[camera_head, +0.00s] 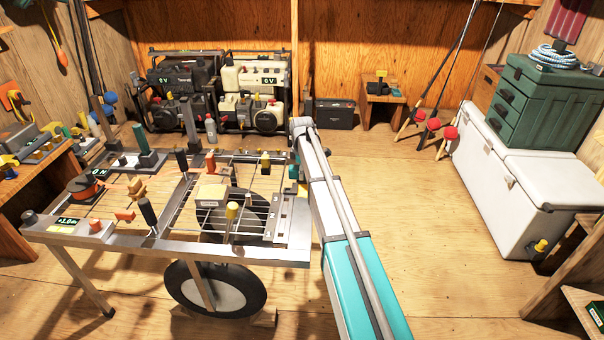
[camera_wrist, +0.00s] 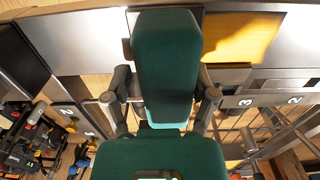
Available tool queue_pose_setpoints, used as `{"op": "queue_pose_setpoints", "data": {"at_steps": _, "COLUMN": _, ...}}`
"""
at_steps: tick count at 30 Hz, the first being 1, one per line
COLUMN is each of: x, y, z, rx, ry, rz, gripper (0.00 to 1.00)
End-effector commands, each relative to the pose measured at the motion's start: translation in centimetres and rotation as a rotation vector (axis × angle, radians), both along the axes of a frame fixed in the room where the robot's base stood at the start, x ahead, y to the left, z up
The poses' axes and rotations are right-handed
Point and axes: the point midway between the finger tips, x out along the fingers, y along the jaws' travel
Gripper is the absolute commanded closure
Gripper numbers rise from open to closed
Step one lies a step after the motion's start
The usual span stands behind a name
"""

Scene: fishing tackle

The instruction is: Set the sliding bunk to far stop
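In the wrist view, my gripper (camera_wrist: 164,88) has one grey finger on each side of a dark green padded block (camera_wrist: 167,50), probably the sliding bunk. The fingers lie close against its sides, so the gripper appears shut on it. A second green surface (camera_wrist: 160,152) fills the lower middle, nearer the camera; I cannot tell whether it is the same piece. In the head view, a bit of green (camera_head: 292,172) shows beside my arm's end, at the right side of the metal frame (camera_head: 265,251). My arm hides the gripper there. Plates marked 2 and 3 (camera_wrist: 250,101) lie right of the block.
The wheeled frame carries several upright levers and knobs, including a yellow-topped one (camera_head: 232,212) and a black one (camera_head: 148,212). Generators (camera_head: 183,85) stand behind. A white cooler (camera_head: 500,190) with green drawers (camera_head: 545,105) stands right. The floor between is clear.

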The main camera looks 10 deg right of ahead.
Motion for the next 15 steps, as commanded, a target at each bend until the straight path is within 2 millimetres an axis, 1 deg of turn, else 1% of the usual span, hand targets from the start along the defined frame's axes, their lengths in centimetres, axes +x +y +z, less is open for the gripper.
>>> {"op": "queue_pose_setpoints", "data": {"at_steps": 1, "x": 0.14, "y": -0.05, "z": 0.03, "rx": -0.001, "ry": -0.002, "rz": 0.000, "gripper": 0.13}}
{"op": "queue_pose_setpoints", "data": {"at_steps": 2, "x": 0.11, "y": -0.04, "z": 0.03, "rx": 0.000, "ry": -0.001, "rz": 0.000, "gripper": 0.09}}
{"op": "queue_pose_setpoints", "data": {"at_steps": 15, "x": -0.22, "y": 0.07, "z": 0.01, "rx": 0.001, "ry": 0.003, "rz": 0.000, "gripper": 0.09}}
